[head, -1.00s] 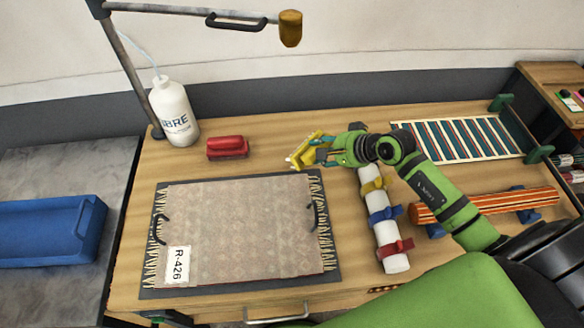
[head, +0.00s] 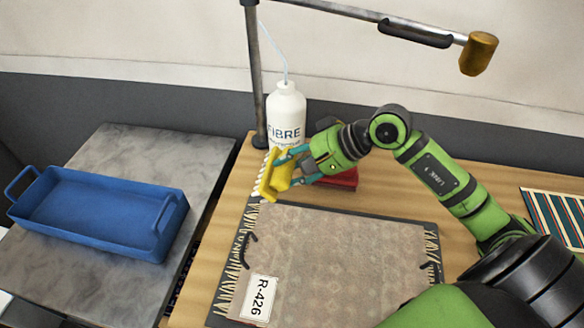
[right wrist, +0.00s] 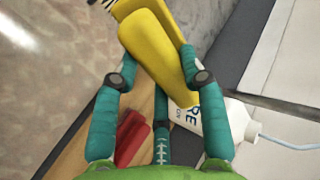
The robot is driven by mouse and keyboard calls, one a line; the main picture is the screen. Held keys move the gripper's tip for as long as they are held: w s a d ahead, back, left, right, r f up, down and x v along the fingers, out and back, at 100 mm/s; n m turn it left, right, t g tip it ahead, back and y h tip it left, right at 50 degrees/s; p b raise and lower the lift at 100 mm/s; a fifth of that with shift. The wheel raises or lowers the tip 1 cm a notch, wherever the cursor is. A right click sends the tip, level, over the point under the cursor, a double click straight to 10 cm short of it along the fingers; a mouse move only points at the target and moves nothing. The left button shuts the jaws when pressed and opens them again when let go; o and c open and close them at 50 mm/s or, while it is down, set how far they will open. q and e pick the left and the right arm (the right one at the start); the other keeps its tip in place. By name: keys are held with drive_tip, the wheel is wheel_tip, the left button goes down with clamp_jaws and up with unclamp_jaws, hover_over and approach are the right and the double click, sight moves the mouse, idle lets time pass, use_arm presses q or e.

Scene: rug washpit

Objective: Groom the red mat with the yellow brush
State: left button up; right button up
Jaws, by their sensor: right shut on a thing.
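My right gripper (head: 291,166) is shut on the yellow brush (head: 274,180), holding it by the mat's back left corner. Whether the brush touches anything is unclear. In the right wrist view the brush (right wrist: 158,45) lies between the teal fingers, and light bristles show at its far end. A mat (head: 335,255) lies flat on a dark board (head: 425,222) on the wooden table. Its top looks dull greyish pink, with pale fringes at the left and right ends and a tag reading R-426 (head: 259,298). My left gripper is out of view.
A white FIBRE bottle (head: 287,108) stands behind the gripper, beside an upright pole (head: 255,75). A red block-like item (head: 345,180) is partly hidden behind the gripper. A blue tray (head: 95,212) rests on the grey side table.

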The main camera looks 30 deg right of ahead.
drive_tip(key=shift+a+f, duration=0.1)
drive_tip(key=shift+s+f, duration=0.25)
drive_tip(key=shift+f, duration=0.25)
drive_tip(key=shift+f+b, duration=0.65)
drive_tip(key=shift+f, duration=1.15)
